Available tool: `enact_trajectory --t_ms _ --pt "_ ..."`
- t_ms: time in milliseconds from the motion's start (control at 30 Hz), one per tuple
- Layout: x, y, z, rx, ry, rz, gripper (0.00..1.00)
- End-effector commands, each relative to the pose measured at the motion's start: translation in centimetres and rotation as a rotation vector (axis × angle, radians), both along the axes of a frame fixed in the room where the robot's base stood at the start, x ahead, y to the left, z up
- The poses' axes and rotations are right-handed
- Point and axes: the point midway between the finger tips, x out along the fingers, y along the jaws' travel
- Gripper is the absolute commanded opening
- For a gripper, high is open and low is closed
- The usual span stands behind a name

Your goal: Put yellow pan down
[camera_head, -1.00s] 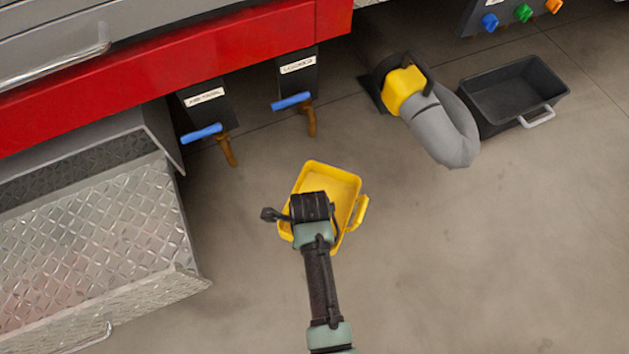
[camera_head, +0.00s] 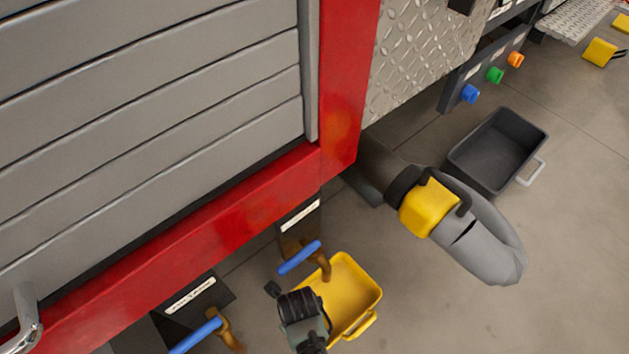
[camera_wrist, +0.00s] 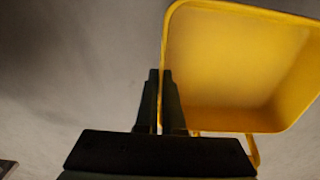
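The yellow pan (camera_head: 362,287) is an open rectangular tray with a side handle. In the head view it is below the right blue-handled valve (camera_head: 299,258), whose brown spout overlaps the pan's upper left part. My gripper (camera_head: 300,300) is at the pan's left side. In the wrist view the two dark fingers (camera_wrist: 160,75) are close together, with a thin strip of the yellow pan's edge (camera_wrist: 240,65) between them. They look shut on its rim. Whether the pan's bottom touches the floor is hard to tell.
A red-trimmed truck body (camera_head: 230,215) with grey slats fills the left. Another blue-handled valve (camera_head: 196,336) is at the lower left. A grey hose with a yellow coupling (camera_head: 428,207) and a dark pan (camera_head: 497,150) are to the right. The floor at lower right is clear.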

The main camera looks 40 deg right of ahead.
Motion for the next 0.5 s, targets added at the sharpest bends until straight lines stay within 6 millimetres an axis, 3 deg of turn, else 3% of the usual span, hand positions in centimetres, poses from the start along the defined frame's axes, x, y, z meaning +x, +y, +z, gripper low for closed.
enact_trajectory --t_ms 167,500 --pt "0.0 0.0 -1.1 -0.001 0.0 0.001 0.0" --pt "0.1 0.0 -6.2 -0.001 -0.001 0.002 0.0"
